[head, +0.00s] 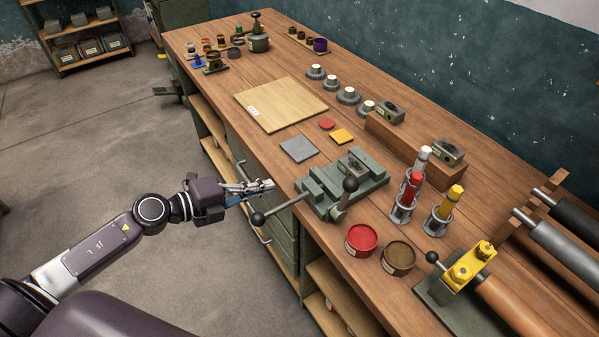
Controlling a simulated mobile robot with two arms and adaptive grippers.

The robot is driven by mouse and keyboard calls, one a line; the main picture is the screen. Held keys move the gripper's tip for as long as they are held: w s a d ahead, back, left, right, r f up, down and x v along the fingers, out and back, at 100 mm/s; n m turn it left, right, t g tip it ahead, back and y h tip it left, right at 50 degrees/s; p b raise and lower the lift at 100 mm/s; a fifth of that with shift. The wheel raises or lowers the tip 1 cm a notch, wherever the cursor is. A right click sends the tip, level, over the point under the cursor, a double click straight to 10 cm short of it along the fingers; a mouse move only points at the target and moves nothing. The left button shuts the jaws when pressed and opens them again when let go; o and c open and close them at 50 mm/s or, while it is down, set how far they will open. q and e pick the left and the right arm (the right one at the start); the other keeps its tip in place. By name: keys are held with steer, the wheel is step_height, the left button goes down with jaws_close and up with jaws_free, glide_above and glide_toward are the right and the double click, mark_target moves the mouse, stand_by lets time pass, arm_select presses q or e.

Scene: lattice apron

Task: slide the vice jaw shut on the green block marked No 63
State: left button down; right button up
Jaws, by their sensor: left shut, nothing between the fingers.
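The grey-green vice (318,188) stands at the workbench's near edge. Its bar handle (285,207) sticks out past the edge and ends in a black knob. A lever with a dark knob (350,185) rises at its near side. A small grey-green block (357,164) with a dark top sits on the vice bed; its marking is too small to read. I cannot tell whether the jaw touches it. My left gripper (270,185) is shut and empty, just left of the vice, seemingly apart from it. My right gripper is not in view.
Red (361,238) and brown (398,257) tins and marker holders (404,208) stand to the right. A grey plate (298,149) and a pale board (280,103) lie beyond.

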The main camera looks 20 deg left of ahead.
mark_target(313, 167)
arm_select(q)
steer(key=p+x, duration=0.1)
steer(key=x, duration=0.2)
steer(key=p+x, duration=0.1)
steer(key=x, duration=0.3)
steer(key=r+x, duration=0.1)
steer(key=x, duration=0.2)
steer(key=shift+w+d+p, duration=0.3)
steer(key=shift+p, duration=0.1)
steer(key=shift+w+d+r, duration=0.1)
steer(key=shift+w+d, duration=0.05)
steer(key=shift+w, duration=0.05)
steer(key=w+d+p, duration=0.1)
steer(key=w, duration=0.1)
steer(key=w+d+p, duration=0.1)
steer(key=w+d, duration=0.1)
steer(key=shift+w+d, duration=0.4)
steer(key=shift+w, duration=0.05)
steer(key=shift+a, duration=0.1)
